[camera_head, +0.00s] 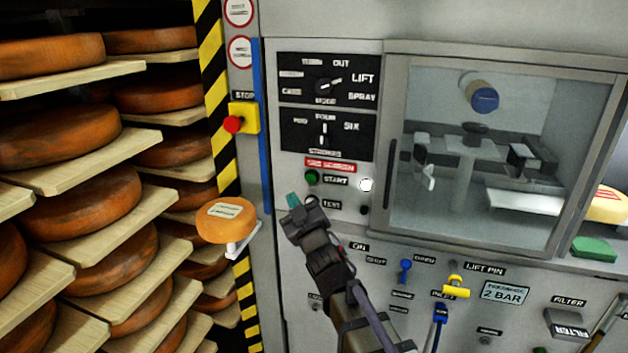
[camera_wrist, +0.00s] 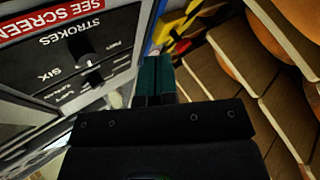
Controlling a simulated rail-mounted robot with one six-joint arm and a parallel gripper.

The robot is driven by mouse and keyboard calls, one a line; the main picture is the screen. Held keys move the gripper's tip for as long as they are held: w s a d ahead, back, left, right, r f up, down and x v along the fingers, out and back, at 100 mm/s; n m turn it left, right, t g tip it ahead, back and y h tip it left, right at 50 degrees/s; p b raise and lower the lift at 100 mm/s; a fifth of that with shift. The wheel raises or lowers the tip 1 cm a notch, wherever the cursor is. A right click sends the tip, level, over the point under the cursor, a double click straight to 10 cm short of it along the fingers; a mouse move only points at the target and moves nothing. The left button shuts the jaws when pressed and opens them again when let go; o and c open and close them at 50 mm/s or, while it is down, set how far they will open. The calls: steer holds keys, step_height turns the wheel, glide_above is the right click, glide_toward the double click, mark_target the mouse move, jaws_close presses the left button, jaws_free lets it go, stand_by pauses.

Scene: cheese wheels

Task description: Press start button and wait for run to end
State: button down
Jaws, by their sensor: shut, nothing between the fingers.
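The green start button (camera_head: 312,177) sits on the grey machine's front panel, left of the START label. A white round lamp or button (camera_head: 366,185) shows to the right of that label. My gripper (camera_head: 293,200) is shut and empty, just below and left of the start button in the head view. I cannot tell whether it touches the panel. In the wrist view the green fingertips (camera_wrist: 154,75) are together, beside the strokes selector panel (camera_wrist: 75,60). The start button cannot be made out in the wrist view.
A cheese wheel (camera_head: 226,220) rests on a small bracket left of my gripper. Shelves of cheese wheels (camera_head: 75,207) fill the left side. A red stop button (camera_head: 233,124) on a yellow box is above. A windowed door (camera_head: 393,170) is at right.

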mark_target(311, 178)
steer(key=shift+w+d, duration=0.45)
steer(key=shift+w, duration=0.95)
steer(key=shift+w+d, duration=0.45)
steer(key=shift+w, duration=1)
steer(key=shift+w+d, duration=0.45)
steer(key=shift+w, duration=0.95)
steer(key=shift+w+d, duration=0.15)
steer(key=shift+w, duration=0.25)
